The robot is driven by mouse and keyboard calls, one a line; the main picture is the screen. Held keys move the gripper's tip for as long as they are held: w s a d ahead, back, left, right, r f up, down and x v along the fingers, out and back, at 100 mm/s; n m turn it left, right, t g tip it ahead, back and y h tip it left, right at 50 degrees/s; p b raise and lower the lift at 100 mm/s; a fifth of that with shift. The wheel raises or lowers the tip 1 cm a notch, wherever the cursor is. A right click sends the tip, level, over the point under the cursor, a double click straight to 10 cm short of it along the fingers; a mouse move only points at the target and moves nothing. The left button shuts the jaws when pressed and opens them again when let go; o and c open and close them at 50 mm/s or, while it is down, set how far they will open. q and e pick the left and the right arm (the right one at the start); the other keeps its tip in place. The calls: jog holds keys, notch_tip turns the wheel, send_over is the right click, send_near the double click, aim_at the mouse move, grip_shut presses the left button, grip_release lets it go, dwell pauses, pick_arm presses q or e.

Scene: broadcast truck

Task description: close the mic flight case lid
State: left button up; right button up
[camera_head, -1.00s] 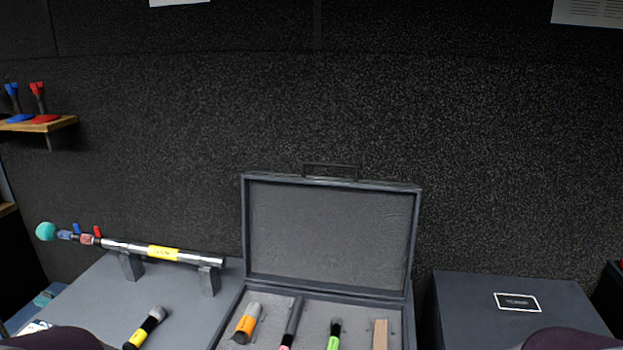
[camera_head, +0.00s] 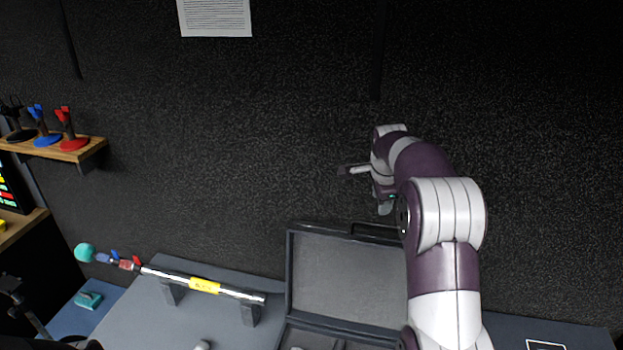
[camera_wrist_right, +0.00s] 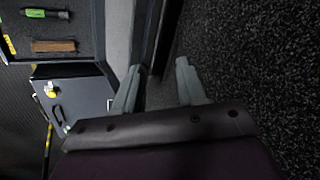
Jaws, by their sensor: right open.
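The mic flight case lid (camera_head: 345,275) stands open and upright at the back of the case (camera_head: 330,336), with a dark handle (camera_head: 375,231) on its top edge. My right arm hides the lid's right part. My right gripper (camera_head: 365,188) is open above the lid's top edge. In the right wrist view the open fingers (camera_wrist_right: 158,72) point toward the lid's edge (camera_wrist_right: 152,38), which shows between and beyond the tips; I cannot tell if they touch. The case tray there holds a green-banded mic (camera_wrist_right: 47,14) and a wooden block (camera_wrist_right: 53,46).
A silver tube with a yellow label (camera_head: 205,285) rests on stands left of the case. A dark box with a white-framed label (camera_head: 545,345) is at right. The dark wall (camera_head: 250,180) rises behind. A wooden shelf (camera_head: 80,153) is at left.

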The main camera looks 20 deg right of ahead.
jog(key=w+r+m, duration=0.1)
jog(key=w+m, duration=0.1)
jog(key=m+p, duration=0.3)
jog(key=p, duration=0.2)
send_over(379, 224)
jog(key=s+a, duration=0.2)
notch_tip(379, 224, down, 7)
jog(key=f, duration=0.1)
jog(key=d+f+p, duration=0.1)
jog(key=f, duration=0.1)
jog(key=shift+w+d, duration=0.3)
jog(key=shift+f+p, duration=0.3)
jog(key=shift+p, duration=0.05)
jog(key=shift+w+a+f, duration=0.1)
jog(key=shift+w+f, duration=0.2)
jog(key=shift+w, duration=0.1)
pick_arm(q)
notch_tip(379, 224, up, 6)
jog(key=s, duration=0.1)
jog(key=shift+r, duration=0.25)
pick_arm(e)
jog(key=shift+s, duration=0.1)
grip_shut()
